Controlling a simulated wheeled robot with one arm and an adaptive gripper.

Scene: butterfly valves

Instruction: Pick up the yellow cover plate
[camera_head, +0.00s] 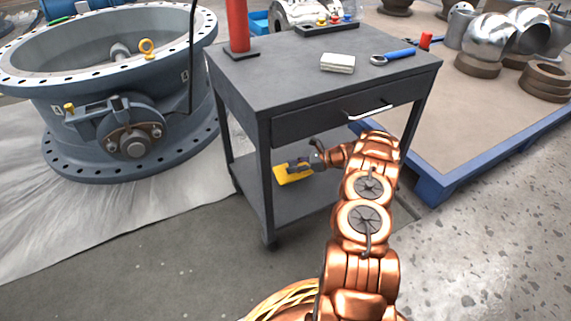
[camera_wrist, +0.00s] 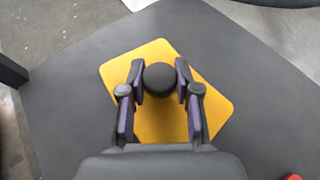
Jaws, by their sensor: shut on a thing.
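The yellow cover plate (camera_head: 284,177) is on the lower shelf of the grey cart, at its left part. In the wrist view the plate (camera_wrist: 215,100) is a flat yellow rectangle with rounded corners and a round black knob (camera_wrist: 160,79) in its middle. My gripper (camera_head: 300,166) reaches in under the drawer from the right. In the wrist view my gripper's fingers (camera_wrist: 160,82) stand on both sides of the knob and are shut on it. The plate appears to lie on the shelf; I cannot tell whether it is lifted.
The cart (camera_head: 300,55) has a drawer above the shelf and legs around it. A large valve (camera_head: 120,100) stands left. A small red thing (camera_wrist: 292,177) is at the wrist view's lower right.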

